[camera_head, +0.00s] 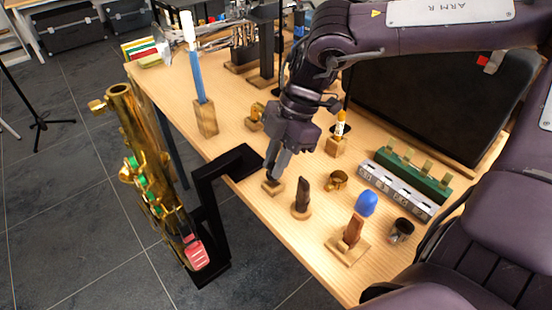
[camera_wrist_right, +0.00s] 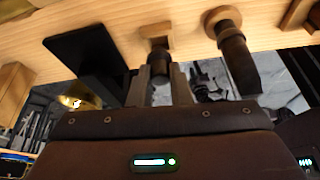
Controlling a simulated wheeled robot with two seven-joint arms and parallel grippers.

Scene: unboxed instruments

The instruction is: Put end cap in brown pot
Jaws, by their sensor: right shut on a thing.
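My right gripper (camera_head: 273,178) is low over the near-left edge of the wooden table, at a small wooden stand (camera_head: 272,187). In the right wrist view its two fingers (camera_wrist_right: 160,80) are closed around a short dark cylinder, which seems to be the end cap (camera_wrist_right: 159,66). The stand (camera_wrist_right: 156,34) shows just beyond the cap; I cannot tell if they still touch. In the head view the fingers mostly hide the cap. A small dark brown pot (camera_head: 401,230) stands at the table's right part, well away from the gripper. My left gripper is out of view.
Dark mouthpiece pieces on wooden bases (camera_head: 302,197) (camera_head: 351,232) stand between gripper and pot, with a brass ring (camera_head: 336,181) and blue object (camera_head: 366,203) nearby. A black bracket (camera_head: 240,162) is left of the gripper. A saxophone (camera_head: 150,170) stands beyond the table edge.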

